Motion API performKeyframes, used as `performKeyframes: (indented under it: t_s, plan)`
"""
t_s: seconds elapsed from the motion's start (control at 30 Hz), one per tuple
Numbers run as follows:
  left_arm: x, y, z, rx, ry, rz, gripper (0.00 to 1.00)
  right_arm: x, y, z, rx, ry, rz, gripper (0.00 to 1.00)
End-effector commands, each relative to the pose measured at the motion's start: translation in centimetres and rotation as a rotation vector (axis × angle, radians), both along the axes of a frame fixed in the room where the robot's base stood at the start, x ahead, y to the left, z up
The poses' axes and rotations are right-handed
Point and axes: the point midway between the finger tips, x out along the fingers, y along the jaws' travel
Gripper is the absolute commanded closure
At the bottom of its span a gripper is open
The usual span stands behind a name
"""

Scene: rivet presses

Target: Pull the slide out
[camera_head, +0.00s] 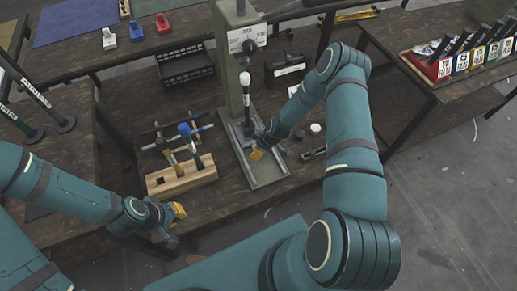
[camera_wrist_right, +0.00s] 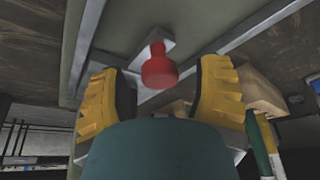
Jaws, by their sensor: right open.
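A grey-green rivet press (camera_head: 243,95) stands on the dark wooden bench, with a metal-railed base (camera_head: 268,172). In the right wrist view, a red knob (camera_wrist_right: 160,70) sits on a small metal plate (camera_wrist_right: 152,42) between rails; it appears to be the slide's handle. My right gripper (camera_wrist_right: 160,92) is open, with a yellow finger on either side of the knob and a gap to each. In the head view, my right gripper (camera_head: 258,153) is low over the press base and hides the knob. My left gripper (camera_head: 178,211) is near the bench's front edge; its jaw opening is unclear.
A wooden block (camera_head: 182,178) holding tools with blue and black handles stands left of the press. A black bin (camera_head: 185,68) and a dark box (camera_head: 285,70) are behind. Small parts lie right of the base. A side table (camera_head: 440,90) carries colored boxes.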

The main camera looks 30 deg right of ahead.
Motion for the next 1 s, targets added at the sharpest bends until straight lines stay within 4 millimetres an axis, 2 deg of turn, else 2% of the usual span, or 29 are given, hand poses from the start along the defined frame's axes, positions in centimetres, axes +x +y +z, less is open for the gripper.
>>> performKeyframes:
  t_s: [0.27, 0.4, 0.43, 0.47, 0.83, 1.0]
  plan:
    - [0.0, 0.0, 0.0, 0.0, -0.001, 0.0, 1.0, 0.0, 0.0, -0.1, 0.0, 0.0, 0.0, 0.34]
    - [0.0, 0.0, 0.0, 0.0, -0.001, 0.0, 1.0, 0.0, 0.0, -0.1, 0.0, 0.0, 0.0, 0.83]
    - [0.0, 0.0, 0.0, 0.0, -0.001, 0.0, 1.0, 0.0, 0.0, -0.1, 0.0, 0.0, 0.0, 0.94]
    - [0.0, 0.0, 0.0, 0.0, -0.001, 0.0, 1.0, 0.0, 0.0, -0.1, 0.0, 0.0, 0.0, 1.0]
    - [0.0, 0.0, 0.0, 0.0, 0.0, 0.0, 1.0, -0.1, 0.1, -0.1, 0.001, 0.001, -0.001, 1.0]
    - [0.0, 0.0, 0.2, 0.0, 0.0, 0.0, 1.0, -1.2, 0.2, -0.1, 0.003, 0.005, 0.0, 1.0]
